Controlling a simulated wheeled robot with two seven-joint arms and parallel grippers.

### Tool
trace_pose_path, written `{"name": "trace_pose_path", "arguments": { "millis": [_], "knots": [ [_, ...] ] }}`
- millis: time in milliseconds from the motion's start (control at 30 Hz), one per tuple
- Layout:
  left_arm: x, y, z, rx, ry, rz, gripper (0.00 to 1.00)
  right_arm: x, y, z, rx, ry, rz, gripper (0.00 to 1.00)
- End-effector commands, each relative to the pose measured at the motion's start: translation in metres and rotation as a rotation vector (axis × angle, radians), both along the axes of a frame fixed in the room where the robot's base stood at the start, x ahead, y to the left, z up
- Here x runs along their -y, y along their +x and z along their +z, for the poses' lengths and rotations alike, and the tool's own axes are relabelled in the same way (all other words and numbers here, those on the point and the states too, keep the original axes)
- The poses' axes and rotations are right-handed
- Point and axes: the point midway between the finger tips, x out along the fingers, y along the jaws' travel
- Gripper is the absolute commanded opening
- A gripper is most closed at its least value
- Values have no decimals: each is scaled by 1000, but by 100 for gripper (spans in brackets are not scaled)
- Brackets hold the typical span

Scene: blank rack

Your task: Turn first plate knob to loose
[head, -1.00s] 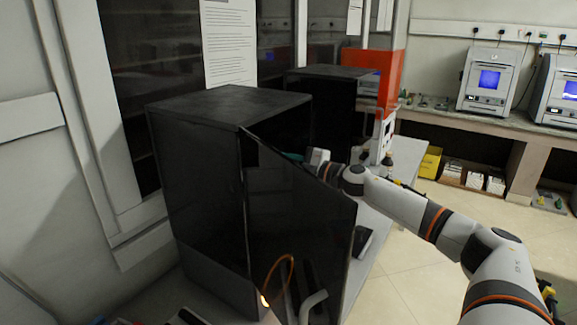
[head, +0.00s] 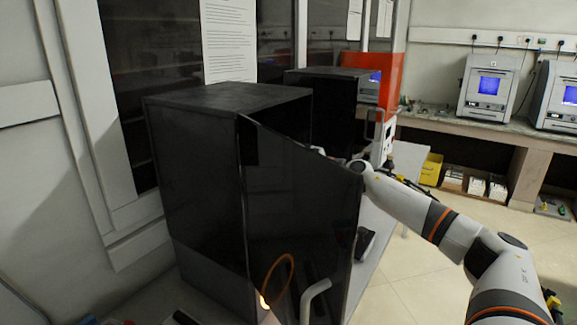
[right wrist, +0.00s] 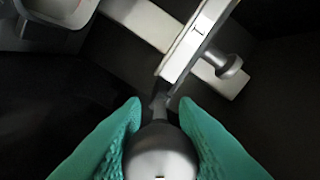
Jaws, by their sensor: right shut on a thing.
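My right gripper (right wrist: 158,108), with green ridged fingers, is shut on a rounded grey knob (right wrist: 160,152) at the bottom middle of the right wrist view. A finger lies on each side of the knob. A second grey knob (right wrist: 222,64) projects beside a pale plate (right wrist: 195,42) at the upper right. I cannot tell from the picture whether the held knob is tight or loose. In the head view my right arm reaches in from the right behind the dark panel (head: 300,220), which hides the gripper and knobs. My left gripper is not in view.
The panel stands at the front of a black cabinet (head: 190,170). A second black box (head: 328,78) stands behind it. An orange cable (head: 277,276) and a pale curved handle (head: 314,296) show low by the panel. Open floor (head: 420,250) lies to the right.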

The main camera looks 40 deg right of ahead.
Motion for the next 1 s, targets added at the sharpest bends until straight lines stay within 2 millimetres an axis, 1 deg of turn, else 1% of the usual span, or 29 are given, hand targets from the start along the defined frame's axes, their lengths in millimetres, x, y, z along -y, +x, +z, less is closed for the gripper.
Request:
{"name": "trace_pose_path", "arguments": {
  "millis": [33,600,800,1000],
  "knots": [
    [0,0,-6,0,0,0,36,1,0,-1,18,-45,-2,4],
    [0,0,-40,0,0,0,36,2,0,-1,161,-536,-5,4],
    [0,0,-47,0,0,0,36,2,0,0,195,-654,-5,4],
    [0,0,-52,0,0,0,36,3,0,1,216,-726,-6,4]
  ]
}}
